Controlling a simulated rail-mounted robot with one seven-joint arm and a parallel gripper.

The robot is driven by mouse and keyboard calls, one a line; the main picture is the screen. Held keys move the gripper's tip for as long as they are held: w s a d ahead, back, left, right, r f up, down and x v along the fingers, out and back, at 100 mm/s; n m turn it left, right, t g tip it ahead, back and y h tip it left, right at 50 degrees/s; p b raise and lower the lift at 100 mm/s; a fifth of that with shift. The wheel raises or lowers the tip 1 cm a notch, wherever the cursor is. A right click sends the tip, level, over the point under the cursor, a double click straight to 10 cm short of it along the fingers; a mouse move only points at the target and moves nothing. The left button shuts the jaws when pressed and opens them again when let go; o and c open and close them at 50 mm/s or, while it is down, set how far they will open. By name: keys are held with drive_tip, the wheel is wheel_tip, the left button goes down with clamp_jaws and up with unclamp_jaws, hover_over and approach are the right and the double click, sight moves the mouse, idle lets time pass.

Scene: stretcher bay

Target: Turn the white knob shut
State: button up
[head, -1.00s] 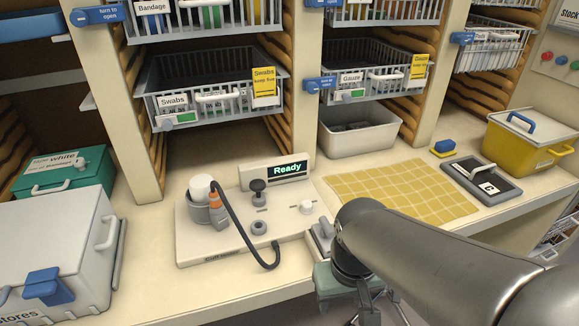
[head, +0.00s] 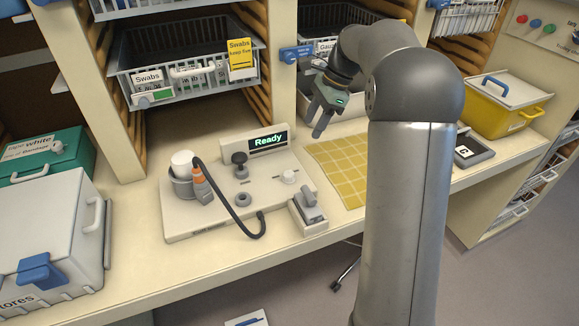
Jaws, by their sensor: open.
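A small white knob (head: 289,176) sits on the right part of a pale device panel (head: 220,212), under the display that reads "Ready". Its turn position is too small to tell. My gripper (head: 317,122) is open, with nothing visible between its fingers. It hangs in the air above and to the right of the knob in the picture, apart from it, with its fingers pointing down.
The panel also bears a black knob (head: 240,160), a grey ring (head: 243,199) and a cabled orange-and-grey handpiece (head: 201,186). A grey lever block (head: 309,212) stands right of it. A yellow gridded mat (head: 340,172) lies beyond. Wire baskets (head: 185,65) hang above.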

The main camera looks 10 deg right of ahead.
sight(288, 173)
drive_tip(key=p+x, duration=0.1)
drive_tip(key=x, duration=1.5)
drive_tip(key=shift+s+f+p, duration=0.1)
drive_tip(key=shift+f+p, duration=0.2)
drive_tip(key=shift+p, duration=0.1)
drive_tip(key=shift+c, duration=0.3)
drive_tip(key=c, duration=0.9)
